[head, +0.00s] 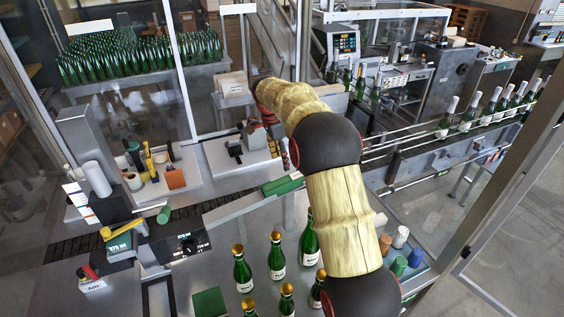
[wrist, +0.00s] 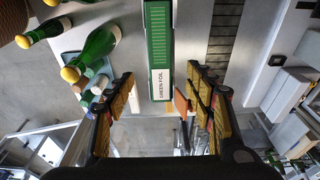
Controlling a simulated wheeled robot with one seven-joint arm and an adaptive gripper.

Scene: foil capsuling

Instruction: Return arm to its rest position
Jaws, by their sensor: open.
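My arm (head: 340,210) reaches from the bottom right up to the back middle of the bench in the head view. Its end is small there and the fingers are hard to make out. In the wrist view my gripper (wrist: 162,80) is open, its yellow-padded fingers wide apart with nothing held between them. A green box labelled green foil (wrist: 158,50) lies beyond the gap between the fingers, apart from them. A green box also shows beside the arm in the head view (head: 283,185).
Gold-topped green bottles (head: 277,257) stand at the front, partly behind my arm; they also show in the wrist view (wrist: 98,45). Coloured foil cups (head: 400,237) stand right of the arm. A conveyor (head: 430,150) carries white-topped bottles. Tools and an orange block (head: 175,178) are left.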

